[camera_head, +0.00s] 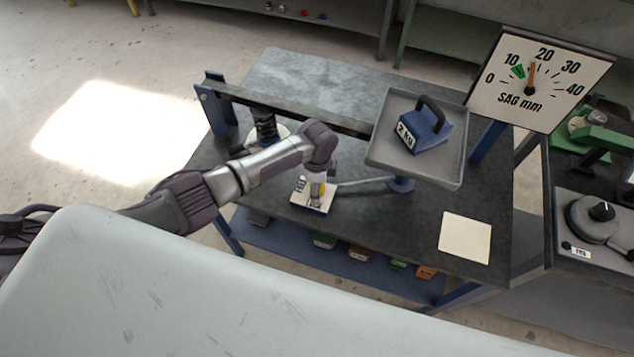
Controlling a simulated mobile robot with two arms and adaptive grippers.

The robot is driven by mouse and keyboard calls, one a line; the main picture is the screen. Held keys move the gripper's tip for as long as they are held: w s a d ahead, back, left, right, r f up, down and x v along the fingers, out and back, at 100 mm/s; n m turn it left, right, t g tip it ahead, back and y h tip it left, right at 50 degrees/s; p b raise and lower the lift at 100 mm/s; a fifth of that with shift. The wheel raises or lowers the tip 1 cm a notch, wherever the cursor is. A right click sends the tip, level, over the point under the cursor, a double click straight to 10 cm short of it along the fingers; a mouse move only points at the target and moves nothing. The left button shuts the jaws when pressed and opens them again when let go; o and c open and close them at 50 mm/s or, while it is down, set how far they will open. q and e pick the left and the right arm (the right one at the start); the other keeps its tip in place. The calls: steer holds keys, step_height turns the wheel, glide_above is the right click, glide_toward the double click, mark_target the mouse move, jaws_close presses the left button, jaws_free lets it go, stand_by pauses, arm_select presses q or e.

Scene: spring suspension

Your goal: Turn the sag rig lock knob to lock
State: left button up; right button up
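The sag rig stands on the dark table, with a spring (266,127) at the left under a long beam. A small white lock plate (312,208) with dark markings lies at the table's front. My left gripper (317,196) points down over this plate, and a bit of yellow shows beside its fingers. The knob itself is mostly hidden, so I cannot tell whether the fingers touch or grip it. The sag dial (540,80) has its red needle between 10 and 20, with a green mark near 10. My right gripper is not in view.
A grey tray (378,155) holds a blue 2 kg weight (424,132) to the right of my gripper. A blank pale square (465,238) lies at the table's front right. Several coloured bins sit on the shelf below. Another bench (588,258) stands at the right.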

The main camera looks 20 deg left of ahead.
arm_select(q)
step_height(320, 180, up, 12)
stand_by(0.5)
stand_by(0.3)
